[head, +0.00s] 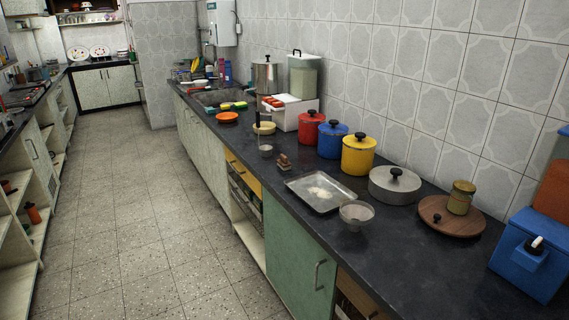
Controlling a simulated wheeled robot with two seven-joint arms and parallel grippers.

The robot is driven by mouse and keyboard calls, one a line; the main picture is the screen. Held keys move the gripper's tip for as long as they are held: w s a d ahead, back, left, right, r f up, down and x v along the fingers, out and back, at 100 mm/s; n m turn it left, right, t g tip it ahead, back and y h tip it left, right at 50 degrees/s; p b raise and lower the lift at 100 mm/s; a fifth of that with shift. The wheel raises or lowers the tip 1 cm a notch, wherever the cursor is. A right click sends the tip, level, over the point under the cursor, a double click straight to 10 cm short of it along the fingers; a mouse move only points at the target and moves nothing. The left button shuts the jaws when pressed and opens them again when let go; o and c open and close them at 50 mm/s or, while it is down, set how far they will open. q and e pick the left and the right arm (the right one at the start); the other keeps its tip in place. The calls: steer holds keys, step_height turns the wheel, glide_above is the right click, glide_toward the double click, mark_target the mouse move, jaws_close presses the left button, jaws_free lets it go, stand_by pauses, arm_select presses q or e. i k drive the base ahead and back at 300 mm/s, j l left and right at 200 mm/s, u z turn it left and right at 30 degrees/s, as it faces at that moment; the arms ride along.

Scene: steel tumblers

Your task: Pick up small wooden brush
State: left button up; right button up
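A small brown wooden object (284,163), which looks like the small wooden brush, sits on the dark countertop (425,262). It is just behind the metal tray (321,191) and to the right of a clear glass (265,142). It is too small to make out its bristles. Neither of my grippers is in view, and nothing touches the object.
A metal strainer bowl (356,214) stands near the counter's front edge. Red (311,127), blue (332,139) and yellow (358,155) canisters stand along the wall, with a grey lidded pot (394,185) nearby. The tiled floor (150,235) left of the counter is clear.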

mark_target(283, 162)
steer(key=i+j+z, duration=0.1)
steer(key=z, duration=0.3)
steer(key=j+z, duration=0.1)
steer(key=z, duration=0.3)
steer(key=i+j+z, duration=0.1)
steer(key=z, duration=0.25)
steer(key=j+z, duration=0.2)
steer(key=z, duration=0.2)
steer(key=j+z, duration=0.2)
steer(key=j, duration=0.3)
steer(key=j+z, duration=0.25)
steer(key=j, duration=0.3)
steer(key=k+j+z, duration=0.2)
steer(key=j, duration=0.3)
steer(key=j+z, duration=0.2)
steer(key=j, duration=0.3)
steer(key=k+j, duration=0.1)
steer(key=j, duration=0.3)
steer(key=k+j, duration=0.1)
steer(key=j, duration=0.3)
steer(key=k+j, duration=0.1)
steer(key=j, duration=0.3)
steer(key=k+j, duration=0.15)
steer(key=j, duration=0.3)
steer(key=i+z, duration=0.05)
